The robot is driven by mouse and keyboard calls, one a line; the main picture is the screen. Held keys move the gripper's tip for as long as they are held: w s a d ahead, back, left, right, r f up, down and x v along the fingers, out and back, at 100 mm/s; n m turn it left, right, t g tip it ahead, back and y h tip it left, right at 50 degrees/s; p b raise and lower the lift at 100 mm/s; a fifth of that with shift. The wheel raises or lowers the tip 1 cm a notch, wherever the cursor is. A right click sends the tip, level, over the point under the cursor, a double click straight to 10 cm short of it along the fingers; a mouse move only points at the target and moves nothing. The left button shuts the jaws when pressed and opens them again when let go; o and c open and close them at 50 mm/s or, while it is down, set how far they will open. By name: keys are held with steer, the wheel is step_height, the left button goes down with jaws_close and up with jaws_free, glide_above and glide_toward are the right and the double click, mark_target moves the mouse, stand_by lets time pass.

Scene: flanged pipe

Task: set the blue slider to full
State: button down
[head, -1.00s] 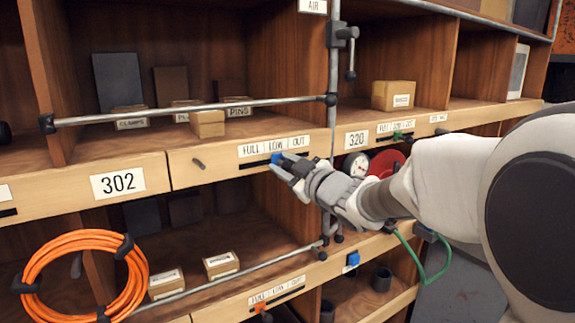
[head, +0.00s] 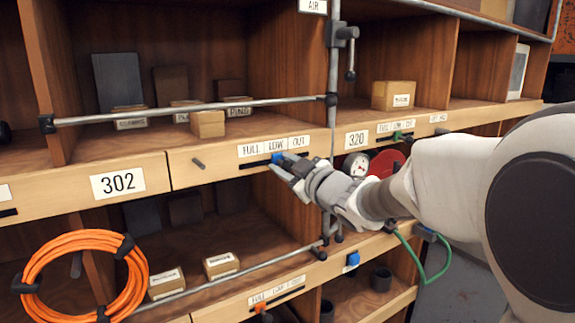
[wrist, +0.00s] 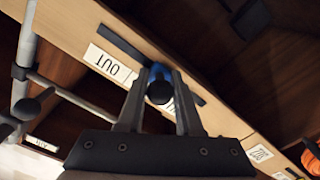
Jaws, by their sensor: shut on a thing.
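The blue slider (head: 277,158) sits in a dark horizontal slot on the wooden shelf front, under a label strip (head: 274,146) reading FULL, LOW, OUT from left to right. It stands roughly below LOW. My gripper (head: 281,166) is at the slider, reaching in from the right. In the wrist view, the gripper's two fingers (wrist: 158,84) lie on either side of the slider's blue and black knob (wrist: 160,88) and are shut on it. The OUT label (wrist: 108,63) shows left of the fingers there; the other labels are mostly hidden behind them.
A grey peg (head: 198,164) sticks out left of the slot. A metal rail (head: 190,112) crosses above, and a vertical pipe (head: 333,90) stands just right. An orange hose coil (head: 80,275) hangs lower left.

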mark_target(250, 165)
steer(key=s+a+b, duration=0.2)
steer(key=a, duration=0.1)
steer(key=s+a+b, duration=0.1)
steer(key=b, duration=0.1)
steer(key=shift+s+a+f, duration=0.1)
steer(key=shift+a+f, duration=0.1)
steer(key=shift+a, duration=0.1)
steer(key=shift+s+a+r, duration=0.1)
steer(key=shift+s+a, duration=0.1)
steer(key=shift+a, duration=0.2)
steer(key=c, duration=0.6)
jaws_free()
steer(key=shift+s+a, duration=0.1)
steer(key=shift+a, duration=0.05)
steer(key=shift+r, duration=0.1)
steer(key=shift+d, duration=0.2)
steer(key=shift+s+d, duration=0.25)
steer(key=shift+s, duration=0.05)
steer(key=v, duration=1.6)
steer(key=shift+s+d, duration=0.1)
steer(key=shift+s, duration=0.15)
